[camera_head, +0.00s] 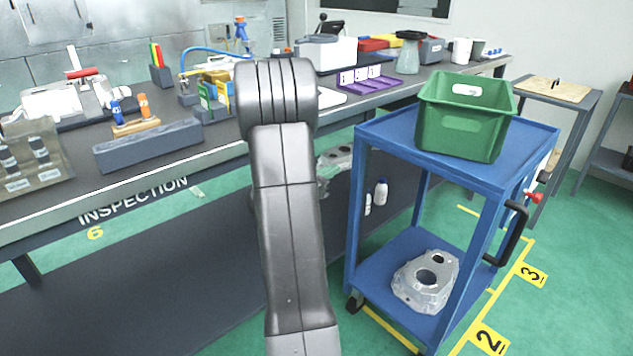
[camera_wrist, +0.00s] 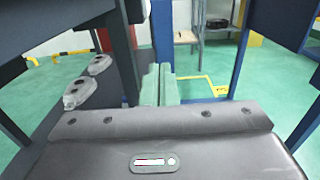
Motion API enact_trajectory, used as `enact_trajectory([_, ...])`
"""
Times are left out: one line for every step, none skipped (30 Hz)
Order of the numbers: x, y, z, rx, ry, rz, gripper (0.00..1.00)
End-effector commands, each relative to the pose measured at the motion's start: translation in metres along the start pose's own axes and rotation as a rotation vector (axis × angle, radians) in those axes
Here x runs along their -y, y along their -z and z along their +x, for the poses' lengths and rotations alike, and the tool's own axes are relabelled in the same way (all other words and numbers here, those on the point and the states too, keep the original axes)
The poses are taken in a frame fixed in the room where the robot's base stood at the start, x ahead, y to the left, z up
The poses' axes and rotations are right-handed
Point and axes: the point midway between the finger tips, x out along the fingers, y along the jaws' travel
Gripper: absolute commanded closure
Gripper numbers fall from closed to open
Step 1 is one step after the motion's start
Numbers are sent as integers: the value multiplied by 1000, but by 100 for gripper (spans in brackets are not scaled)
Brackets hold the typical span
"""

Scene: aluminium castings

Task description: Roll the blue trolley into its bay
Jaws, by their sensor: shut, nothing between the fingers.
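The blue trolley (camera_head: 400,262) stands upright at the right, beside the bench. A green crate (camera_head: 461,135) sits on its top, and a grey casting (camera_head: 427,281) lies on its lower shelf. Its black handle (camera_head: 512,234) is on the right side.
The inspection bench (camera_head: 165,165) runs along the left and back, carrying tools, a purple tray (camera_head: 367,87) and bins. Castings (camera_wrist: 80,93) show at left in the wrist view. A small table (camera_head: 556,89) stands behind the trolley. Green floor is open at right.

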Motion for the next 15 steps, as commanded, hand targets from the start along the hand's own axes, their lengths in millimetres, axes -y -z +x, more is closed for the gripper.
enact_trajectory([1,2,12,1,4,3,100])
enact_trajectory([1,2,17,0,4,2,100])
enact_trajectory([1,2,24,2,4,2,100])
enact_trajectory([1,2,30,1,3,2,100])
enact_trajectory([1,3,34,1,3,2,100])
enact_trajectory([1,2,40,1,3,2,100])
enact_trajectory([1,2,44,1,3,2,100])
enact_trajectory([1,2,47,0,2,2,100])
enact_trajectory([0,2,51,0,1,1,100])
enact_trajectory([0,1,53,1,1,1,100])
enact_trajectory([0,1,55,1,1,1,100])
enact_trajectory([0,1,58,1,1,1,100])
enact_trajectory([0,0,59,0,1,1,100])
enact_trajectory([0,0,60,0,0,1,100])
enact_trajectory([0,0,60,0,0,0,100])
